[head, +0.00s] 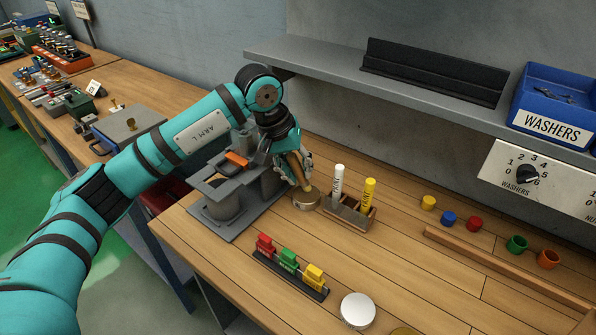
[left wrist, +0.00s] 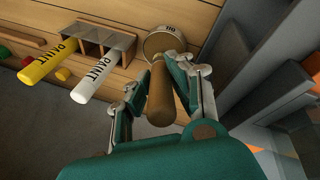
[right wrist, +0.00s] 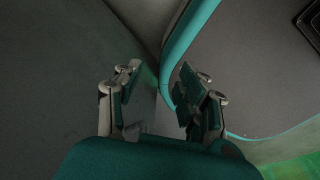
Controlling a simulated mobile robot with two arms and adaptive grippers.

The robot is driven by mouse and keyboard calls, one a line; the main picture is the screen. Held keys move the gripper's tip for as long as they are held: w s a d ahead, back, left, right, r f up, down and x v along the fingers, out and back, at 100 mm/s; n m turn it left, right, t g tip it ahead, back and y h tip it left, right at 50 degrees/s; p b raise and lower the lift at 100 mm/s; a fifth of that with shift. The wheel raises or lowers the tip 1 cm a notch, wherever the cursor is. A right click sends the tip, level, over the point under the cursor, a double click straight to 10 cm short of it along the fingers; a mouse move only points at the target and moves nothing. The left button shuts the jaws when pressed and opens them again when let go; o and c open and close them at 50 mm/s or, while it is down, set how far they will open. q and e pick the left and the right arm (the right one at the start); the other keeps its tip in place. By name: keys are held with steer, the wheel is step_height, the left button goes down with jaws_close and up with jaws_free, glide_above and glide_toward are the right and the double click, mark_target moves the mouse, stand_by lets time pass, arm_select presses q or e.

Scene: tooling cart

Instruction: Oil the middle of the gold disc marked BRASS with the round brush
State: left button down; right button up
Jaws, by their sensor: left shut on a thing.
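My left gripper (head: 295,169) is shut on the wooden handle of the round brush (left wrist: 158,98). The brush points down, its lower end at the mouth of a small round tin (head: 306,201) marked OIL, which also shows in the left wrist view (left wrist: 163,41). The bristles are hidden, so I cannot tell how deep they reach. A gold disc (head: 405,331) is cut off by the bottom edge of the head view, and its marking is not visible. A silver-white disc (head: 357,310) lies left of it. My right gripper (right wrist: 163,92) is open and empty, away from the bench.
A wooden holder (head: 352,215) with white and yellow paint markers stands right of the tin. A grey fixture (head: 225,200) stands left of it. A rack of coloured blocks (head: 289,265) is in front. Several coloured cups and a wooden strip (head: 505,268) lie right.

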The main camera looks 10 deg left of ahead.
mark_target(292, 159)
arm_select(q)
steer(key=shift+r+p, duration=1.05)
steer(key=shift+r, duration=1.7)
arm_select(e)
step_height(292, 159, up, 2)
steer(key=shift+r, duration=0.15)
steer(key=shift+s, duration=0.1)
